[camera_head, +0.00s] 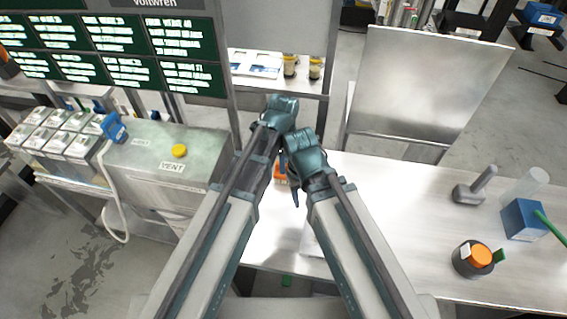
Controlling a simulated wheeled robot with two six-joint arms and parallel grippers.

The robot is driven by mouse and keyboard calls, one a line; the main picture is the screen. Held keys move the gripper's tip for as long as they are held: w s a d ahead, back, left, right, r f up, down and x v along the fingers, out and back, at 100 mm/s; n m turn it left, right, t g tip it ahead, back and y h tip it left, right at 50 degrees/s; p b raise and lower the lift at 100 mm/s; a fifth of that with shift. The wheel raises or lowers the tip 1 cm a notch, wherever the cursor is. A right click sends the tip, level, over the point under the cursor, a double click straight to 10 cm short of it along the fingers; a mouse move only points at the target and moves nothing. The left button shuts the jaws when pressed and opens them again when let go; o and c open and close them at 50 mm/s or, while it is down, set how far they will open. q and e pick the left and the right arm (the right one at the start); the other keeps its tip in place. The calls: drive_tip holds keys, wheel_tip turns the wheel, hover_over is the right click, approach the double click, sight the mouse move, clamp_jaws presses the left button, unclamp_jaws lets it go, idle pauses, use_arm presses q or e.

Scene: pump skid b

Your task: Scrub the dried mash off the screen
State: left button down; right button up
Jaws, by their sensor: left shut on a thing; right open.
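My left gripper (279,108) is the higher one, over the back edge of the bench. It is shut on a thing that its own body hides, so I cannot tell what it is. My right gripper (303,152) is open, just below and right of it, over the bench. A small orange thing (281,173) shows between the two arms, mostly covered. I cannot make out a screen with dried mash on it. A bare, pale flat panel (425,88) stands at the back right, apart from both grippers.
The metal bench (400,215) is clear in its middle right. On its right are a grey handled tool (474,187), a blue block (523,220) and a dark round thing with an orange top (479,257). A metal box (165,165) with a yellow knob (179,150) stands left.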

use_arm(q)
drive_tip(key=shift+f, duration=0.2)
use_arm(e)
drive_tip(key=shift+f, duration=0.2)
use_arm(q)
drive_tip(key=c, duration=0.7)
unclamp_jaws()
drive_tip(key=shift+r, duration=0.1)
use_arm(e)
drive_tip(key=shift+r, duration=0.15)
use_arm(q)
wheel_tip(320, 180, up, 14)
drive_tip(key=p, duration=1.3)
drive_tip(key=shift+p, duration=0.3)
use_arm(e)
wheel_tip(320, 180, up, 14)
drive_tip(key=shift+f, duration=0.2)
use_arm(q)
drive_tip(key=shift+f, duration=0.2)
